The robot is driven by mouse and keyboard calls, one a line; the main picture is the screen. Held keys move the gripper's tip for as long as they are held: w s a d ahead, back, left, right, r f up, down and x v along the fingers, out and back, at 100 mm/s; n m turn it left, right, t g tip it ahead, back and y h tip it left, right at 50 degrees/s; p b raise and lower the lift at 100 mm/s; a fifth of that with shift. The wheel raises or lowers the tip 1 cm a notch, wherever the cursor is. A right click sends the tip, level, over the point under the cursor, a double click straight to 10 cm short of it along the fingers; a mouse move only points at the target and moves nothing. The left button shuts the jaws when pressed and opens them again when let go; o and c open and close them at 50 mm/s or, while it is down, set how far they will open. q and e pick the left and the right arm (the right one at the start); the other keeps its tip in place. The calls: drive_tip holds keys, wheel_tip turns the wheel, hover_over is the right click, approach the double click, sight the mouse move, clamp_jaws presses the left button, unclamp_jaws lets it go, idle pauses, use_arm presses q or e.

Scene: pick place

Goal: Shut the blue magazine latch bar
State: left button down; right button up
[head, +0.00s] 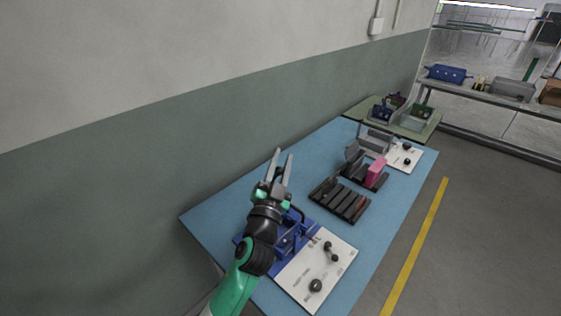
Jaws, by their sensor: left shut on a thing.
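The blue magazine (291,239) stands on the near part of the blue table, partly hidden by my left arm. My right gripper is not in view.
A white panel (309,283) with dark knobs lies right of the magazine. A dark slotted tray (340,200), a pink block (377,171) and a grey fixture (375,138) stand farther along. A wall borders the left. The table's (222,208) far-left corner is bare.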

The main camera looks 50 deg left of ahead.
use_arm(q)
drive_tip(key=c, duration=0.7)
unclamp_jaws()
drive_tip(key=shift+o, duration=0.2)
drive_tip(key=v, duration=1.1)
drive_tip(key=shift+s+d, duration=0.15)
drive_tip(key=shift+s, duration=0.15)
